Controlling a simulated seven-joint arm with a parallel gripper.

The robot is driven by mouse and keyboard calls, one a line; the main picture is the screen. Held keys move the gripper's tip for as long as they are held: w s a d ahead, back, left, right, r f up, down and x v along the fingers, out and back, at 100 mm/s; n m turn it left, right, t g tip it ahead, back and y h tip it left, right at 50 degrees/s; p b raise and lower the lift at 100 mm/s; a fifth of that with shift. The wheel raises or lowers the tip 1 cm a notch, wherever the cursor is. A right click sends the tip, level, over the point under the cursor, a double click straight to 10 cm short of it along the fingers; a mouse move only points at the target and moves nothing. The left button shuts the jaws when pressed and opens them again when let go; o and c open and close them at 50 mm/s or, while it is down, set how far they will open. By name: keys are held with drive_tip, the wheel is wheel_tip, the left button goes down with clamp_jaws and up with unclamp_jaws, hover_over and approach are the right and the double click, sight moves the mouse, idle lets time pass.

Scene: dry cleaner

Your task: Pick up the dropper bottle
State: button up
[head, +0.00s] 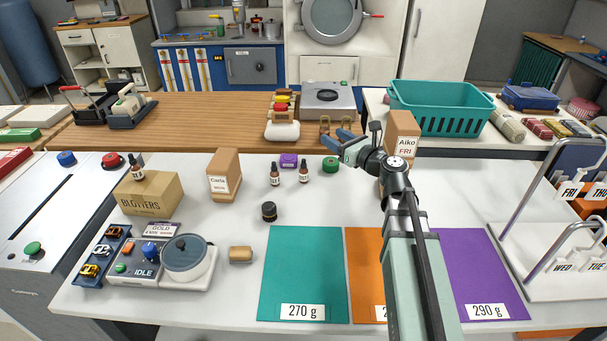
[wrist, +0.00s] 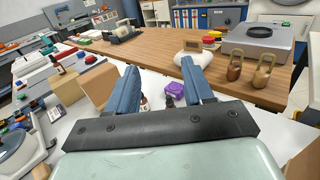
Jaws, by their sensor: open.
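Two dark dropper bottles with white labels stand upright side by side on the white table in the head view, a left one (head: 275,176) and a right one (head: 303,173). A third dropper bottle (head: 136,170) stands on the cardboard blotters box (head: 150,194). My gripper (head: 337,140) is open and empty, above the table, to the right of and beyond the pair. In the wrist view its blue fingers (wrist: 160,72) are spread apart; a bottle (wrist: 145,103) shows partly between them, its lower part hidden by the gripper body.
A purple box (head: 289,160) and a green round item (head: 330,164) stand close to the bottles. A dark jar (head: 269,211) stands nearer. Tall cartons stand left (head: 224,175) and right (head: 403,128). The white table between bottles and teal mat (head: 303,260) is mostly free.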

approach(303, 164)
drive_tip(key=s+d, duration=0.1)
drive_tip(key=d+f, duration=0.1)
drive_tip(key=d, duration=0.1)
drive_tip(key=shift+s+f, duration=0.15)
drive_tip(key=shift+s, duration=0.2)
drive_tip(key=shift+w+a+f, duration=0.1)
drive_tip(key=shift+w+a, duration=0.2)
drive_tip(key=x, duration=0.7)
drive_tip(key=shift+w+a, duration=0.15)
drive_tip(key=shift+r+x, duration=0.1)
drive_tip(key=shift+x, duration=1.3)
drive_tip(key=shift+r+x, duration=0.15)
drive_tip(key=shift+x, duration=1.25)
drive_tip(key=shift+a, duration=0.15)
drive_tip(key=shift+c, duration=0.3)
clamp_jaws()
